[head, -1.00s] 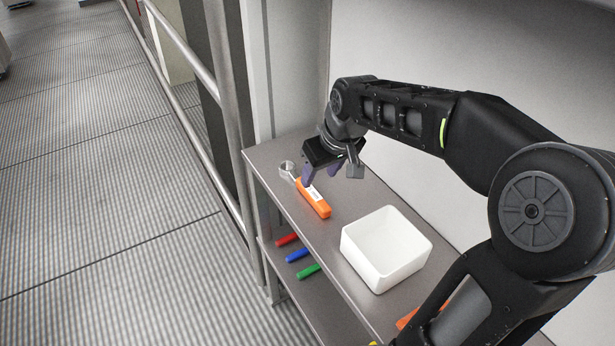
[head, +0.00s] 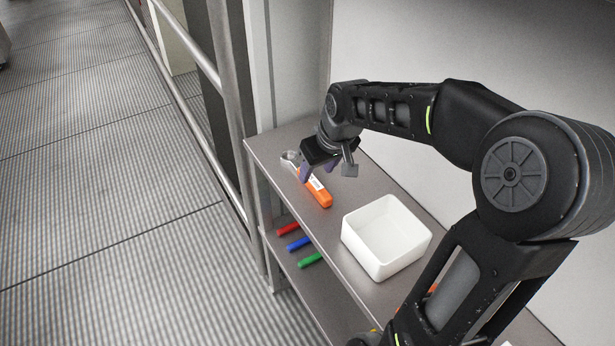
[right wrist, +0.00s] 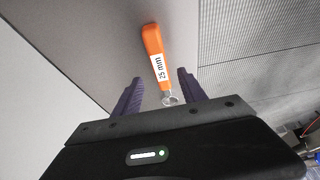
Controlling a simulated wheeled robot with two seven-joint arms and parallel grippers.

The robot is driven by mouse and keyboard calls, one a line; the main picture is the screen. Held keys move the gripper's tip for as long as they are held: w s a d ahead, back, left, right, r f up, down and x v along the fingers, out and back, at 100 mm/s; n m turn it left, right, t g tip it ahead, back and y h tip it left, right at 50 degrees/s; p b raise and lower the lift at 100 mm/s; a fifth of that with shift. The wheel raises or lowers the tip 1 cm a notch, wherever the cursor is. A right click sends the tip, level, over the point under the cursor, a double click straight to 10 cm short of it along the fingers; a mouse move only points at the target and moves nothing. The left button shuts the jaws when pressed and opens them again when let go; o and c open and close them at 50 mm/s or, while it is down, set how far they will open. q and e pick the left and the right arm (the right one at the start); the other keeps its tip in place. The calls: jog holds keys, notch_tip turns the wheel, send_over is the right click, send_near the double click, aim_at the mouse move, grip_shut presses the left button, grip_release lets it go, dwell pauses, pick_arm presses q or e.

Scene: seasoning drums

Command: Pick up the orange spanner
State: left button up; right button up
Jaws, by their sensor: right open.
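The orange spanner (head: 318,191) lies on the grey shelf top near its far left end, with its metal ring head toward the far end and its handle toward the white bin. My right gripper (head: 318,172) is open just above it and hides part of its middle. In the right wrist view the spanner (right wrist: 154,50) shows a white "25 mm" label, and its metal ring lies between the two purple fingers of the right gripper (right wrist: 159,92). The view does not show contact. My left gripper is not in view.
A white square bin (head: 408,238) stands on the shelf top (head: 350,205) closer to me. Red, blue (head: 298,243) and green handles lie on the lower shelf. A metal railing (head: 228,110) runs along the left, and a wall stands behind the shelf.

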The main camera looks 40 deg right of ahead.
aim_at(312, 179)
jog(key=x, duration=0.4)
jog(key=shift+w+f+p, duration=0.15)
jog(key=shift+f+p, duration=0.05)
jog(key=shift+p, duration=0.1)
jog(key=shift+c, duration=0.6)
grip_shut()
